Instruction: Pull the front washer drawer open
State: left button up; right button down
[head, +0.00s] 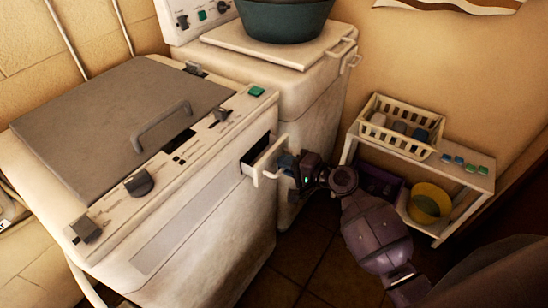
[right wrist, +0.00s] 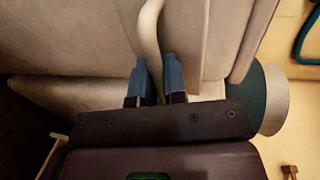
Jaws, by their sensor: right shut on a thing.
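The front washer (head: 200,220) is a worn white machine with a grey lid, at the left in the head view. Its drawer (head: 262,160) sticks out part way from a dark slot in the front's upper right. The drawer has a pale curved handle (head: 257,178), which also shows in the right wrist view (right wrist: 149,30). My right gripper (head: 284,166) is at the handle. In the right wrist view its blue fingertips (right wrist: 156,80) are shut on the handle, one on each side. The drawer's inside is mostly hidden. My left gripper is not in view.
A second white machine (head: 318,95) stands behind the washer, with a dark green basin (head: 285,18) on top. A low white shelf (head: 468,180) at the right holds a basket (head: 378,138) and a yellow bucket (head: 428,200). Tiled floor (head: 310,260) is clear before the washer.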

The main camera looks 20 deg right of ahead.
jog(key=v, duration=0.2)
jog(key=f+v, duration=0.1)
jog(key=v, duration=0.2)
jog(key=shift+s+d, duration=0.25)
jog(key=c, duration=1.2)
grip_release()
jog(key=v, duration=1)
jog(key=shift+s+d+b, duration=0.15)
jog(key=shift+s+b, duration=0.15)
jog(key=shift+b, duration=0.1)
